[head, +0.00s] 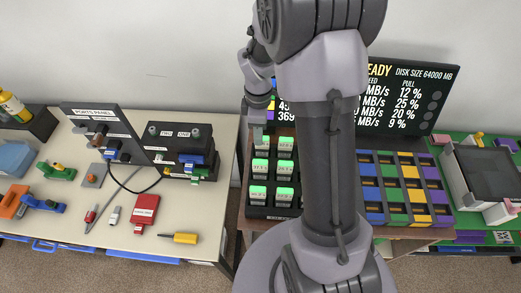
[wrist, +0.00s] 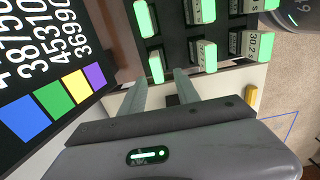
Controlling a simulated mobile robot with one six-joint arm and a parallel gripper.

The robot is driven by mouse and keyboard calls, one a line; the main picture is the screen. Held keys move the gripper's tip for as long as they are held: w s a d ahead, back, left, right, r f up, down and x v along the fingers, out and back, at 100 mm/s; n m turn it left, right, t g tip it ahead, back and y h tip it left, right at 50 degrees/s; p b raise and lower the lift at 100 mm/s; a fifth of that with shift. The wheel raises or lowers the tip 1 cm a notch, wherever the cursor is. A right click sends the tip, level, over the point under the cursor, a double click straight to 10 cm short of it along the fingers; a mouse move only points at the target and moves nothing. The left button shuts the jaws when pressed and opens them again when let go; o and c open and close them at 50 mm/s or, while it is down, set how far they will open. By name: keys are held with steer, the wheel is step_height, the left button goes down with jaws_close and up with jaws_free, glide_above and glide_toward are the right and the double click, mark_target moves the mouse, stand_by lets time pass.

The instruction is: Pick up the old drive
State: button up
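Several drives with green tops and pale labelled sides stand in a dark rack (head: 270,212) left of my arm in the head view. I cannot tell which is the old drive. In the wrist view, my gripper (wrist: 162,82) is open, its two grey fingers pointing at the rack. One green-topped drive (wrist: 155,68) lies just beyond and between the fingertips, with no clear contact visible. Another drive (wrist: 207,57) stands to its right. In the head view my gripper (head: 259,127) is small, above the rack's back left corner; my arm hides part of the rack.
A dark screen (head: 415,90) stands behind the rack, close to my gripper. A rack with blue, green, yellow and purple slots (head: 400,190) is right of my arm. The pale left table (head: 110,235) holds a red box (head: 146,208), a ports panel (head: 100,128) and connectors.

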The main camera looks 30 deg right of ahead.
mark_target(262, 148)
steer(key=f+b, duration=0.1)
steer(key=f, duration=0.1)
steer(key=f+b, duration=0.1)
steer(key=f, duration=0.1)
steer(key=d+f+b, duration=0.1)
steer(key=f, duration=0.1)
steer(key=shift+s, duration=0.2)
steer(key=shift+r, duration=0.15)
jaws_close()
